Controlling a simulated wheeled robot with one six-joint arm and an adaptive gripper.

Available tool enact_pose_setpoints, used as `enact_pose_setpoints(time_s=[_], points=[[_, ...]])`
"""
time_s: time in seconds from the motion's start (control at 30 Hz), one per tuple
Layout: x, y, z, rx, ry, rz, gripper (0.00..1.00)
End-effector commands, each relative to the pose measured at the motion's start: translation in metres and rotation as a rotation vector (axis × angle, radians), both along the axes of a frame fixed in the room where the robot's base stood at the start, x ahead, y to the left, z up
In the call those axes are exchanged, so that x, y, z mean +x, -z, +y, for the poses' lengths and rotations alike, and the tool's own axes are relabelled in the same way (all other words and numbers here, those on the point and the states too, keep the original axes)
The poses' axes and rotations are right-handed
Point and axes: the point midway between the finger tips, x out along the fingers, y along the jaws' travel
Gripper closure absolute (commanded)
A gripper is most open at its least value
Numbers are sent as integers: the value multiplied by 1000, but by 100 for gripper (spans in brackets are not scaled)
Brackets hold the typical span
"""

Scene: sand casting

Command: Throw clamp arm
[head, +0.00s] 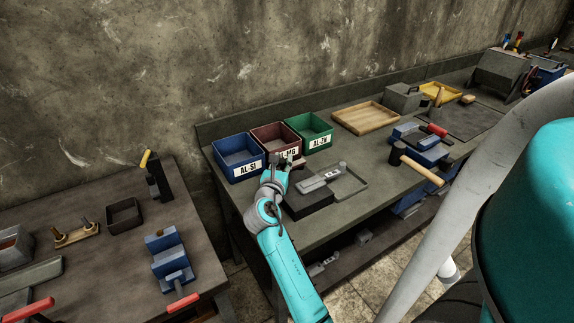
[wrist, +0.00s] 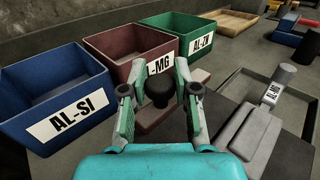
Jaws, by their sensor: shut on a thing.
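My gripper (head: 282,163) is in front of the maroon bin at the workbench. In the wrist view my gripper (wrist: 160,88) has its two fingers around a black rounded knob (wrist: 161,93), and it is shut on it. A dull reddish piece (wrist: 152,121) lies just below and behind the knob. My fingers hide much of it, so I cannot tell whether the knob is the end of the clamp arm. A dark block (head: 309,206) sits right beside my gripper, and a grey labelled piece (wrist: 259,119) lies to its right.
A blue AL-SI bin (head: 238,158), a maroon AL-MG bin (head: 276,141) and a green AL-ZN bin (head: 307,132) stand behind my gripper. A wooden tray (head: 366,117) and a mallet (head: 420,168) lie further right. The left table holds a yellow-handled tool (head: 151,162) and a blue vise (head: 166,255).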

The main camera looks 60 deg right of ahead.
Motion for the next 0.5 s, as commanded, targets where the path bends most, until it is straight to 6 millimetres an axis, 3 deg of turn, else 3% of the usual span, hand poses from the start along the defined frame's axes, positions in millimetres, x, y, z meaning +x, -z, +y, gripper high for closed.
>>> enact_pose_setpoints(time_s=[0.5], points=[[-5, 1, 3, 2, -66, 1, 96]])
